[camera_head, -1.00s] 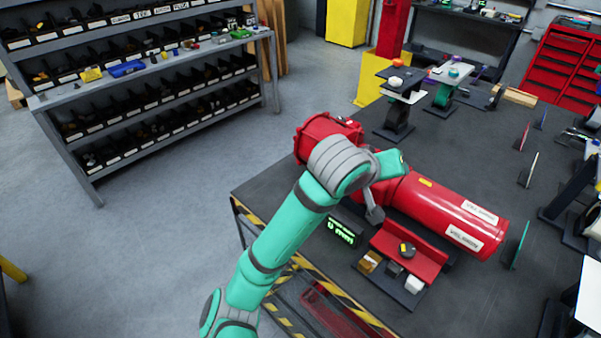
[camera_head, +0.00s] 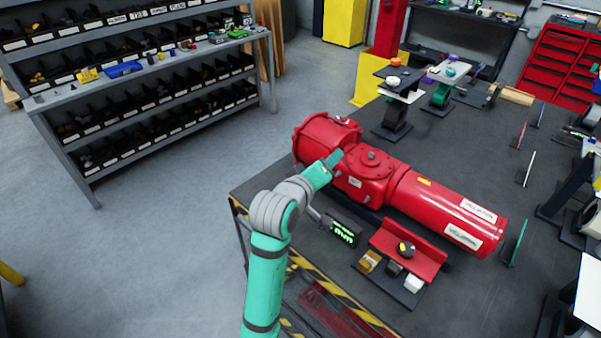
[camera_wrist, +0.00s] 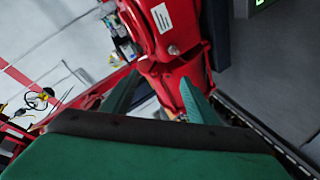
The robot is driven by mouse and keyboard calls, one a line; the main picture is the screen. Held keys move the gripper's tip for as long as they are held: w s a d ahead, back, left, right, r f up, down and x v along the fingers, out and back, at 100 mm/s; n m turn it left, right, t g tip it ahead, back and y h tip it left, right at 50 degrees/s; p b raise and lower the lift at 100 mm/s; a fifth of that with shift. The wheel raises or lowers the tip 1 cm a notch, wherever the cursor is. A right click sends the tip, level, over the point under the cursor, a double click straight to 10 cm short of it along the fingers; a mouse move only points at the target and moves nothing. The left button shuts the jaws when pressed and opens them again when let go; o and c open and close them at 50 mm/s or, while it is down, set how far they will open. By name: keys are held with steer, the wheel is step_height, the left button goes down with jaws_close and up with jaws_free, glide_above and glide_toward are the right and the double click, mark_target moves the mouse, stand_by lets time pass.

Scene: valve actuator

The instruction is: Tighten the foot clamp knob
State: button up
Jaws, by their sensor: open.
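A black knob with a yellow mark (camera_head: 406,249) sits on a red angled bracket (camera_head: 422,262) at the front of the bench; I take it for the clamp knob, but cannot be sure. The large red valve actuator (camera_head: 445,210) lies behind it. My arm reaches up from the bottom, its end in front of the actuator's left part, left of the knob and apart from it. In the wrist view my gripper (camera_wrist: 160,78) is open, with two teal fingers apart. Red actuator parts (camera_wrist: 180,75) show beyond and between them. The knob does not show there.
A small display with green digits (camera_head: 343,231) stands between my arm and the bracket. Small blocks (camera_head: 392,268) lie in front of the bracket. The dark bench (camera_head: 480,140) holds other fixtures at the back and right. A bin shelf (camera_head: 150,95) stands at the left.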

steer(key=a+f+n+t+y, duration=0.1)
steer(key=a+f, duration=0.2)
steer(key=a, duration=0.2)
steer(key=shift+a+n+y, duration=0.2)
steer(key=shift+n+y, duration=0.2)
steer(key=shift+a+f, duration=0.1)
